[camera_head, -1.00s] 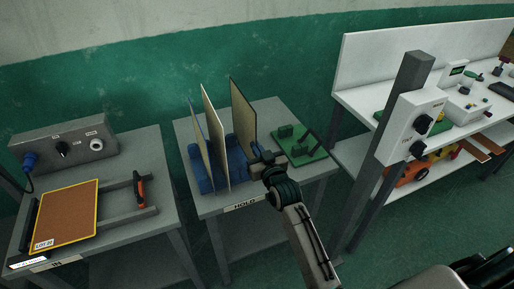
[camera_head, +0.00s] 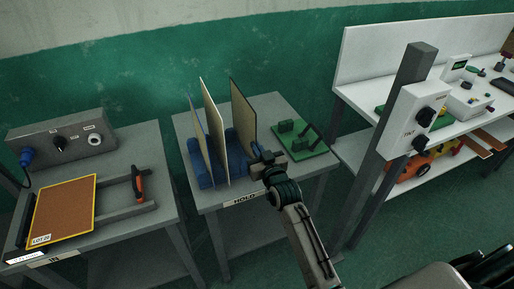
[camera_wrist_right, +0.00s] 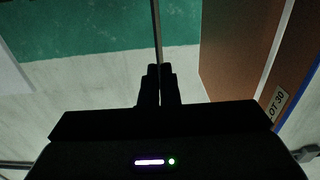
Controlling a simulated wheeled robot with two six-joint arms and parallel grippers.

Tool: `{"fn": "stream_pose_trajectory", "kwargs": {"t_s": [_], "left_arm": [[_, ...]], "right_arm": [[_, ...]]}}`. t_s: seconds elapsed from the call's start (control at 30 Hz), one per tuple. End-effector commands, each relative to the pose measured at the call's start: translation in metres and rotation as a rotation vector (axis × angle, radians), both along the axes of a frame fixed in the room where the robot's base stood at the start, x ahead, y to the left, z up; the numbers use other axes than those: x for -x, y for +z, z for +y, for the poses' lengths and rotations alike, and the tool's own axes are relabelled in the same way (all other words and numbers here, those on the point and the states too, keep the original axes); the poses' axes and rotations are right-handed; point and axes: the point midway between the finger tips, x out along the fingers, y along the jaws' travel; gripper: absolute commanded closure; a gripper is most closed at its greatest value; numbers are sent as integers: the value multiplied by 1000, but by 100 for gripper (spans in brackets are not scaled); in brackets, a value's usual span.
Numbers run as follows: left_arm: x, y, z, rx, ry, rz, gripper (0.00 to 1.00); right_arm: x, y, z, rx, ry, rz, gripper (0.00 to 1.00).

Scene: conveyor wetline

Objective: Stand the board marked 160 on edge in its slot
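A tall, thin tan board (camera_head: 243,118) stands upright, on edge, at the right end of the blue slotted rack (camera_head: 204,178) on the HOLD table. My right gripper (camera_head: 261,157) is shut on this board's near edge. In the right wrist view a thin upright edge runs between the closed fingertips (camera_wrist_right: 157,88). I cannot read a 160 mark, and I cannot tell whether the board's lower edge is seated in a slot. Two more boards, a pale one (camera_head: 215,130) and a narrow one (camera_head: 199,135), stand in the rack to its left. My left gripper is out of view.
The HOLD table (camera_head: 215,203) also carries a green fixture (camera_head: 300,140) to the right of the boards. On the left, the IN table (camera_head: 150,235) holds an orange-brown framed board (camera_head: 62,212). A grey post (camera_head: 395,140) with a control box stands at right.

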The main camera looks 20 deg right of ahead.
Motion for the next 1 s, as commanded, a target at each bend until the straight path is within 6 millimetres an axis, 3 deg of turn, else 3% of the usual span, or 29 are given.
{"fn": "stream_pose_trajectory", "kwargs": {"t_s": [0.17,0.2,0.23,0.57,1.0], "left_arm": [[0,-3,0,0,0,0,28],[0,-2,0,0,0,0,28],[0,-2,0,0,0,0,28],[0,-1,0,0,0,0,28],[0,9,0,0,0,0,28]], "right_arm": [[0,-3,0,0,0,-2,100],[0,-3,0,0,0,-2,90],[0,-3,0,0,0,-2,87],[2,-4,0,0,0,0,87],[29,-4,-1,-1,0,2,87]]}}
